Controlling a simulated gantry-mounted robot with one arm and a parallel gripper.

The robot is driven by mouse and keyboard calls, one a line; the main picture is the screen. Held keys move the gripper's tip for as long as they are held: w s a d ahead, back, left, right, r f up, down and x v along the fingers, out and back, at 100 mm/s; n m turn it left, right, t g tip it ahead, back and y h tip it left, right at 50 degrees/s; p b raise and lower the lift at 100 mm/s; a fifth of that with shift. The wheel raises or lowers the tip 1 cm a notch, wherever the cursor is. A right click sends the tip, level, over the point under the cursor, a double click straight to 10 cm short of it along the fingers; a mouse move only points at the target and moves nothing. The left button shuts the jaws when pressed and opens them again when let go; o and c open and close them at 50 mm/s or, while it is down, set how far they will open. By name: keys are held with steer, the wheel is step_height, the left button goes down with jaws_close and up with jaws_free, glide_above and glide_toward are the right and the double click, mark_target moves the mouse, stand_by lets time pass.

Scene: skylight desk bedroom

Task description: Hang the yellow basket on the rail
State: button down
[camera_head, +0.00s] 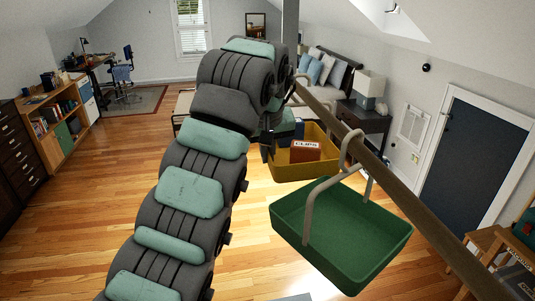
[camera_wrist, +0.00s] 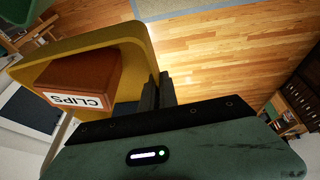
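The yellow basket (camera_head: 290,173) is in the middle of the head view, below the brown rail (camera_head: 405,200) and behind the green basket. An orange-brown box marked CLIPS (camera_head: 305,151) lies in it. The basket also fills the upper left of the wrist view (camera_wrist: 100,42). My gripper (camera_head: 267,147) is at the basket's left side, partly hidden by my arm. In the wrist view its dark fingers (camera_wrist: 158,92) are closed on the basket's wall. A grey hook shows by the rail's far part; I cannot tell whether it rests on the rail.
A green basket (camera_head: 345,235), empty, hangs by its grey handle from the nearer part of the rail. A bed and a nightstand (camera_head: 363,119) are behind the rail. The wooden floor at the left is clear.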

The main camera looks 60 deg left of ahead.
steer(key=shift+f+b, duration=0.8)
steer(key=c, duration=1.6)
jaws_free()
steer(key=shift+o, duration=0.2)
